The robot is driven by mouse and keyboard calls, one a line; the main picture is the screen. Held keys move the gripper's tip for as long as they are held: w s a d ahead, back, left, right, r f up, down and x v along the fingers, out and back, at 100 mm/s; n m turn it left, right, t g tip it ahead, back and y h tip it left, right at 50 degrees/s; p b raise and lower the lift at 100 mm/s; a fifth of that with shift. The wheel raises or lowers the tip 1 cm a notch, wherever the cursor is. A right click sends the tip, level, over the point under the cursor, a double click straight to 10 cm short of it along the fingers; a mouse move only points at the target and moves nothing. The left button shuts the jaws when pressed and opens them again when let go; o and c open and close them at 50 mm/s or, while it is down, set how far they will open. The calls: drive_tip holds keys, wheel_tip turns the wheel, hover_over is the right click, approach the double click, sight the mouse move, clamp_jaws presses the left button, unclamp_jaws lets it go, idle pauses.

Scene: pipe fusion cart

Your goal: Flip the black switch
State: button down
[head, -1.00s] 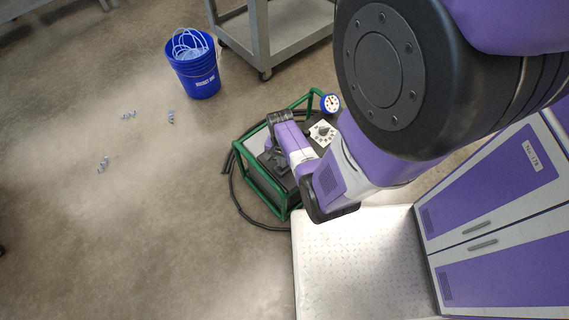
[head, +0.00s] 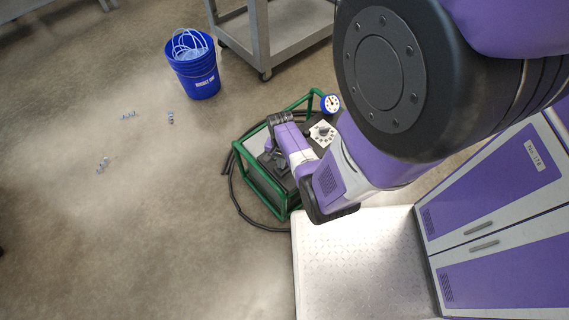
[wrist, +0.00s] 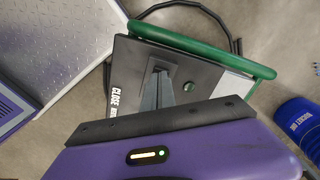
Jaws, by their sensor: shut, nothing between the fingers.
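The green-framed fusion cart (head: 262,183) stands on the floor, with a dark box inside it. In the wrist view, the box's black top panel (wrist: 128,62) carries white lettering that begins "CLOSE". My gripper (wrist: 157,85) reaches over this panel with its fingers together and nothing held. A small black nub (wrist: 188,87) on the panel, just right of the fingers, may be the black switch; I cannot tell its position or whether the fingers touch it. In the head view my forearm and hand hide much of the panel.
A white dial plate (head: 322,133) and a blue-rimmed gauge (head: 331,103) sit at the cart's far side. A black hose (head: 240,208) loops around it. A blue bucket (head: 196,74), a grey trolley (head: 262,40) and purple cabinets (head: 490,215) stand around. The left floor is mostly open.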

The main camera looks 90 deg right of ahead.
wheel_tip(320, 180, up, 7)
drive_tip(key=p, duration=0.6)
drive_tip(key=shift+s+f, duration=0.1)
drive_tip(key=shift+s, duration=0.05)
idle(0.6)
